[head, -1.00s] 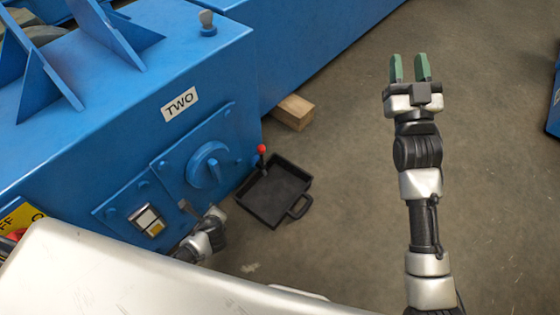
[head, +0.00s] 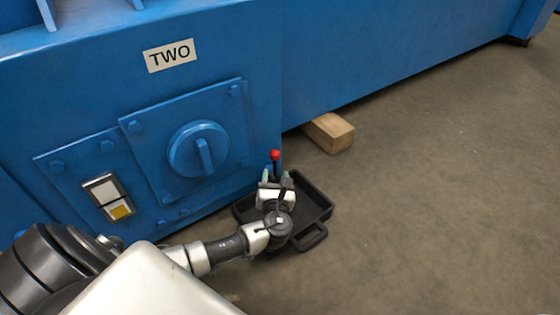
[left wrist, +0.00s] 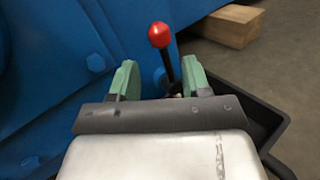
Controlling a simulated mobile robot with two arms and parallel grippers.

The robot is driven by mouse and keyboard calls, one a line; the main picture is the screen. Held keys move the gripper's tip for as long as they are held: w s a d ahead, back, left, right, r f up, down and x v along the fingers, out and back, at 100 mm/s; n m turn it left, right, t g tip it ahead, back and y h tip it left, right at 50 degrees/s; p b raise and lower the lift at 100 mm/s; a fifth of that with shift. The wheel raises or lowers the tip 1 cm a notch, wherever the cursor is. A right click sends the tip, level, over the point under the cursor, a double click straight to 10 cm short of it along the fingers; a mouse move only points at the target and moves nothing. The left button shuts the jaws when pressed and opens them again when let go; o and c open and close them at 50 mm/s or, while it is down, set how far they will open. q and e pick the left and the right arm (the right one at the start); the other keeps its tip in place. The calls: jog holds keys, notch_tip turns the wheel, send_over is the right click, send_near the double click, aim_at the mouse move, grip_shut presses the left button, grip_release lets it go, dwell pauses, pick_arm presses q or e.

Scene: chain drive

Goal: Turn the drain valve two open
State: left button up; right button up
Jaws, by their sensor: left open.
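The drain valve lever has a red ball knob (head: 275,155) on a dark stem, low at the corner of the blue machine marked TWO (head: 169,54). In the left wrist view the red knob (left wrist: 159,35) stands up between the two green fingertips, on a black stem (left wrist: 170,66). My left gripper (head: 276,178) is open around the lever's line, with the stem nearer the right finger in the wrist view. I cannot tell whether a finger touches it. The stem's lower end is hidden behind the gripper. My right gripper is not in view.
A black drip tray (head: 318,201) lies on the floor below my left gripper. A wooden block (head: 329,134) sits under the machine's edge. A round blue knob (head: 199,149) and a switch panel (head: 107,196) are on the machine face. Floor at right is clear.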

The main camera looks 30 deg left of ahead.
aim_at(274, 159)
pick_arm(q)
jog(key=b+x, duration=0.2)
jog(key=x, duration=0.2)
jog(key=b+x, duration=0.3)
jog(key=x, duration=0.1)
jog(key=shift+w+a+f, duration=0.2)
jog(key=shift+w+a, duration=0.05)
jog(key=shift+w+a+r+b, duration=0.15)
jog(key=shift+w+a+b, duration=0.1)
jog(key=shift+w+b, duration=0.1)
